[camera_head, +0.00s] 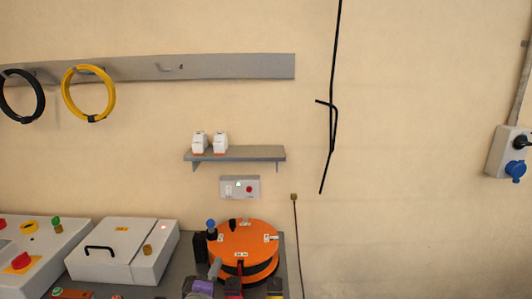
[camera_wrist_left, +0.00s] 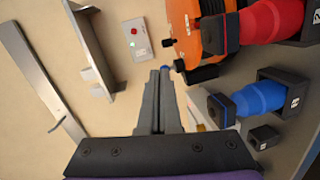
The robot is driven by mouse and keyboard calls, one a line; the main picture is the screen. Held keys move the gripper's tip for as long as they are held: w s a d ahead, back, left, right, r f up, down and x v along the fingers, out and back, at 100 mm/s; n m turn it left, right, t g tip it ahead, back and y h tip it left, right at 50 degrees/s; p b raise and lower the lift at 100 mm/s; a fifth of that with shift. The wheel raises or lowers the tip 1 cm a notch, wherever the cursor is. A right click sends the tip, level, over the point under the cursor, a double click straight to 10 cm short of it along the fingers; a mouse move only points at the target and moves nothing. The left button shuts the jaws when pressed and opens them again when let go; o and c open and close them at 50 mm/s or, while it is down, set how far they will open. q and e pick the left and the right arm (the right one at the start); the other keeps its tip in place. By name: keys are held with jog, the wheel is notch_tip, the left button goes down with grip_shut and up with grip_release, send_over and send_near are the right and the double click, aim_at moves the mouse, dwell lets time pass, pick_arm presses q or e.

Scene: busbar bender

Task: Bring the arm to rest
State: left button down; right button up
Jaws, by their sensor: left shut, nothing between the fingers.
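My left gripper (camera_head: 215,268) shows low in the head view, with a purple band behind its grey fingers. It is in front of the left side of a round orange machine (camera_head: 243,240) on the bench. In the left wrist view, the gripper's dark fingers (camera_wrist_left: 163,80) are together with nothing between them. The fingertips appear close to a small blue-tipped part of the orange machine (camera_wrist_left: 185,25); I cannot tell whether they touch. My right gripper is in neither view.
A white box with a black handle (camera_head: 115,250) and a control panel (camera_head: 30,245) stand left of the machine. A shelf (camera_head: 235,154) and a small switch box (camera_head: 240,187) are on the wall. A red tool (camera_wrist_left: 270,20) and a blue tool (camera_wrist_left: 258,97) sit in black holders near the gripper.

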pick_arm(q)
jog(key=s+d+f+m+g+h+p, duration=0.1)
jog(key=s+f+m+g+p, duration=0.15)
jog(key=s+m, duration=0.3)
jog(key=s+d+f+m+g+h+p, duration=0.1)
jog(key=s+f+m+g+h, duration=0.15)
jog(key=s+m, duration=0.35)
jog(key=s+a+f+m+g+y+p, duration=0.1)
jog(key=s+a+f+m+g+y, duration=0.1)
jog(key=s, duration=0.5)
jog(key=s+a+f+m+g+y+p, duration=0.1)
jog(key=s+a+f+m+g+y, duration=0.1)
jog(key=s+a+f, duration=0.3)
jog(key=s+g+y, duration=0.1)
jog(key=s, duration=0.2)
jog(key=shift+a+f+g, duration=0.2)
jog(key=shift+g, duration=0.1)
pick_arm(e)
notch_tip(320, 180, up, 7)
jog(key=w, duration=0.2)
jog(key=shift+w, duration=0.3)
pick_arm(q)
jog(key=shift+w, duration=0.1)
